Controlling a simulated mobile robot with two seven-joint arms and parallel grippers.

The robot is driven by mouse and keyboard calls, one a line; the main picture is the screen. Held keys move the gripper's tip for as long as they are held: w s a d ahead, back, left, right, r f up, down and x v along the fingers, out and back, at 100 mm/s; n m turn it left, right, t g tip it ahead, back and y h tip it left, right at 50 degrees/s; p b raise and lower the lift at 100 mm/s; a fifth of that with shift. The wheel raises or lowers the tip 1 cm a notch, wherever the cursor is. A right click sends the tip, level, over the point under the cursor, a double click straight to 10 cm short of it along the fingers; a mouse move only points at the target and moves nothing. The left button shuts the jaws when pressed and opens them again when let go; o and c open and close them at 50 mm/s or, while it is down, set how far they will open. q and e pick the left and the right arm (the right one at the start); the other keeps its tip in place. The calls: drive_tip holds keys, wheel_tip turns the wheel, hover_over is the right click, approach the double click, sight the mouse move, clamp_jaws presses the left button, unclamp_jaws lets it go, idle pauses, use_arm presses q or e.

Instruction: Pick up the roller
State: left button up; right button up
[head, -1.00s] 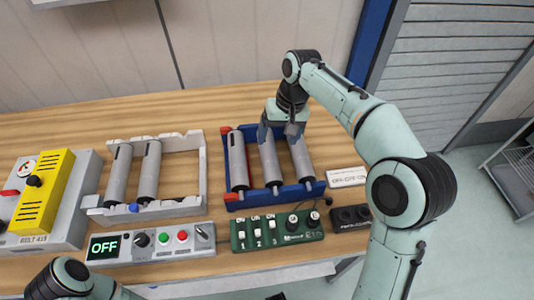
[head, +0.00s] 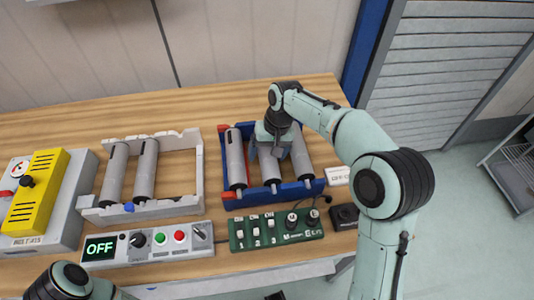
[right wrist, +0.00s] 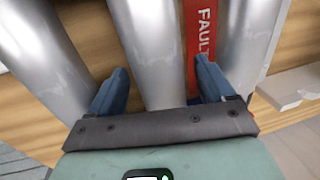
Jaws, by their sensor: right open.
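Three grey rollers lie side by side in a blue and red rack (head: 312,189) on the table. The middle roller (head: 270,170) is partly hidden under my right gripper (head: 272,150). In the right wrist view the open fingers of my right gripper (right wrist: 158,88) stand on either side of this roller (right wrist: 150,45), with a gap at its right side; whether they touch it I cannot tell. The left roller (head: 236,160) and right roller (head: 301,155) lie beside it. Only part of my left arm shows at the lower left; its gripper is out of view.
A white rack (head: 198,175) with two more rollers stands to the left. In front are a control box reading OFF (head: 150,244) and a green switch box (head: 276,229). A yellow and grey machine (head: 35,195) is at far left. Bare table lies behind the racks.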

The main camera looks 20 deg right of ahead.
sight(267, 149)
drive_tip(key=c, duration=1.4)
drive_tip(key=shift+r, duration=0.1)
use_arm(q)
drive_tip(key=w+r+p, duration=0.3)
drive_tip(key=r+p, duration=0.2)
drive_tip(key=shift+r, duration=0.4)
use_arm(e)
wheel_tip(267, 149, up, 20)
